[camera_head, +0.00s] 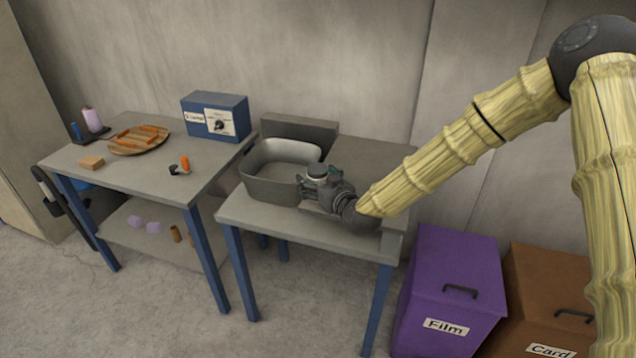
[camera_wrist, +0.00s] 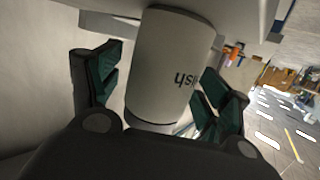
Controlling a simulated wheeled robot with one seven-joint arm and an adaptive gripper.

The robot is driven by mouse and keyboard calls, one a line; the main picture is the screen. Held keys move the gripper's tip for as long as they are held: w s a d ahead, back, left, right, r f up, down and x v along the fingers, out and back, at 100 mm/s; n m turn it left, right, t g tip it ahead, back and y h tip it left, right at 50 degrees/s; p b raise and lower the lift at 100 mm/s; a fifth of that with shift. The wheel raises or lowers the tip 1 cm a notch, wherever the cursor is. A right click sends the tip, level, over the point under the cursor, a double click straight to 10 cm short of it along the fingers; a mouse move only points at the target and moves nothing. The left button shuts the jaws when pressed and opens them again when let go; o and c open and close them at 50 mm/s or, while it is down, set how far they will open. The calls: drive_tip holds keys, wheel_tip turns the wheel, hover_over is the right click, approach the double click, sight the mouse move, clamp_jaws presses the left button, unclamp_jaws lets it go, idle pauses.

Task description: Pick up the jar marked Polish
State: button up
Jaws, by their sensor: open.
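A pale, off-white jar (camera_wrist: 168,65) fills the middle of the wrist view. Dark lettering on its side appears upside down and reads as the end of "Polish"; the rest is turned away. My gripper (camera_wrist: 160,78) is open, with one dark-and-teal finger on each side of the jar. Gaps show beside the left finger; on the right I cannot tell whether the finger touches. In the head view my gripper (camera_head: 322,182) is low over the right-hand table (camera_head: 262,216), at the front right of a grey tub. There the jar is mostly hidden by the gripper.
The grey tub (camera_head: 262,188) stands close to the left of my gripper. The left table (camera_head: 150,181) holds a blue box (camera_head: 214,116), a round wooden tray (camera_head: 126,149) with orange pieces, and small items. A purple Film bin (camera_head: 447,285) and brown Card bin (camera_head: 545,300) stand at right.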

drive_tip(key=shift+c, duration=0.4)
drive_tip(key=c, duration=1.2)
drive_tip(key=shift+r, duration=0.2)
